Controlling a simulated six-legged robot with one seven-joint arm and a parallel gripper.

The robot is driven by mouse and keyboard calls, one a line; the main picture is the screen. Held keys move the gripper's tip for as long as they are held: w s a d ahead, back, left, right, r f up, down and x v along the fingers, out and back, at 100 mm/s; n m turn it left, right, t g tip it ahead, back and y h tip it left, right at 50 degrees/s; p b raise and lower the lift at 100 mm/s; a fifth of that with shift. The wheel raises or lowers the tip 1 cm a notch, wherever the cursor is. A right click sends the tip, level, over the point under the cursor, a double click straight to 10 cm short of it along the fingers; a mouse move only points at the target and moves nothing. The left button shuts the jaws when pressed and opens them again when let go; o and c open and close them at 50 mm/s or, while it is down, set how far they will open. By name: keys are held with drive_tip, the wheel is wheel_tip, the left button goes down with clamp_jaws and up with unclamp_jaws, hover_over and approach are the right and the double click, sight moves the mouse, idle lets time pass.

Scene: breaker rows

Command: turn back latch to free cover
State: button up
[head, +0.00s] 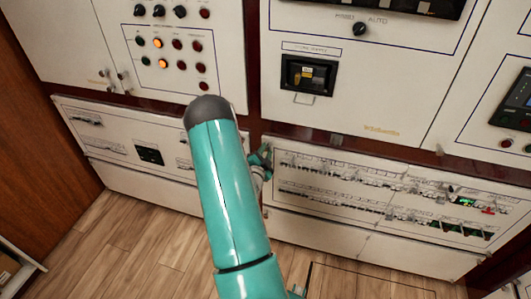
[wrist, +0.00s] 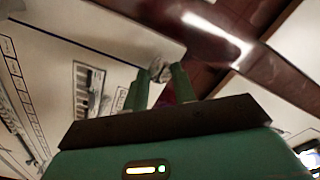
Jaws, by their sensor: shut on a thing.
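My gripper (wrist: 160,82) shows in the wrist view with its two green fingers closed around a small grey metal latch (wrist: 158,70). The latch sits at the edge of a white panel, beside a dark reddish-brown frame strip. In the head view my gripper (head: 262,158) is at the upper left corner of the lower right breaker panel (head: 330,222), partly hidden by my teal arm. This panel seems to be the cover; I cannot tell whether the latch is turned. The panel lies flat in its frame.
Breaker rows (head: 345,170) run across the lower right panel. A lower left panel (head: 115,130) has few switches. Above are panels with indicator lamps (head: 158,43) and a black recessed breaker (head: 310,76). The wooden floor (head: 120,235) in front is clear at left.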

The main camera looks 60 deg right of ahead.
drive_tip(key=o, duration=1)
drive_tip(key=a, duration=0.4)
drive_tip(key=s+a, duration=0.1)
drive_tip(key=a, duration=0.4)
drive_tip(key=s+a, duration=0.1)
drive_tip(key=a, duration=0.3)
drive_tip(key=shift+a, duration=0.3)
